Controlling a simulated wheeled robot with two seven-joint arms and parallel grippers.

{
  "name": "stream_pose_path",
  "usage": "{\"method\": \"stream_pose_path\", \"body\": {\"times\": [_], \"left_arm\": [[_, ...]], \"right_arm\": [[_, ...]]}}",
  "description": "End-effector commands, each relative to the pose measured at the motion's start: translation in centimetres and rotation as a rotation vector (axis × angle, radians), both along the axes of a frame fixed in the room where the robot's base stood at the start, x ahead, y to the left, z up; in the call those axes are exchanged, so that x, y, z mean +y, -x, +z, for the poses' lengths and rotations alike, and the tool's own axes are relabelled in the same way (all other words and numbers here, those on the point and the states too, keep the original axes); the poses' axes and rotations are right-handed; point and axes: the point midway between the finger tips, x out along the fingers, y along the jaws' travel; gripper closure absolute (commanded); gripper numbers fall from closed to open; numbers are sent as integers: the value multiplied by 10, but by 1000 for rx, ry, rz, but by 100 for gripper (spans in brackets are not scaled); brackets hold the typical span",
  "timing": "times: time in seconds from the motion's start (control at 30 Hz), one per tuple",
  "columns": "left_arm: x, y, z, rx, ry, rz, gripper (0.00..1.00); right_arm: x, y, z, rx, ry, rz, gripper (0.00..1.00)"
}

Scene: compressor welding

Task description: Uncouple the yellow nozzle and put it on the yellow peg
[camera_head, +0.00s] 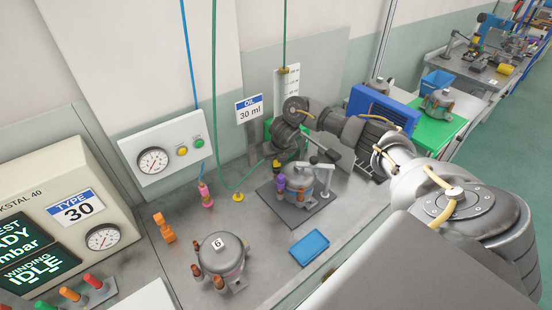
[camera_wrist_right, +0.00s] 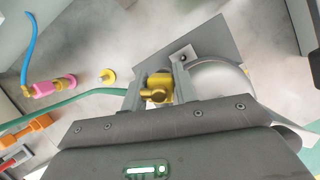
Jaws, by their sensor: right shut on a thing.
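The yellow nozzle (camera_wrist_right: 157,89) sits between the two fingers of my right gripper (camera_wrist_right: 158,86) in the right wrist view. My right gripper (camera_head: 275,152) is shut on it, just above the compressor (camera_head: 303,183) on the grey plate. The green hose (camera_wrist_right: 85,97) runs to the gripper from the left. I cannot tell whether the nozzle is still on a compressor tube. The yellow peg (camera_head: 238,197) stands on the bench left of the plate; it also shows in the right wrist view (camera_wrist_right: 107,77), apart from the gripper. My left gripper is not in view.
A pink nozzle (camera_head: 205,195) on a blue hose stands left of the yellow peg. An orange holder (camera_head: 164,228) is farther left. A second compressor (camera_head: 220,257) and a blue tray (camera_head: 309,247) are nearer. Purple and orange plugs (camera_head: 280,184) are on the plate's compressor.

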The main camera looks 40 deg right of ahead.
Motion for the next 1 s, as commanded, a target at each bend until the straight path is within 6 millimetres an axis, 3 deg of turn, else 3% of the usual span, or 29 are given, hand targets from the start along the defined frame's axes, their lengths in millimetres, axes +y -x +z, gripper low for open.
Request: {"method": "stream_pose_path", "body": {"times": [0.1,0.13,0.33,1.0], "left_arm": [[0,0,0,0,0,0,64],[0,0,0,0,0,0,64],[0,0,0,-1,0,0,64],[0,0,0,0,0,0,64]], "right_arm": [[0,0,0,-1,1,0,100],[-1,0,0,-1,1,0,73],[-1,0,1,-1,1,0,99],[0,-1,12,-3,1,1,100]]}}
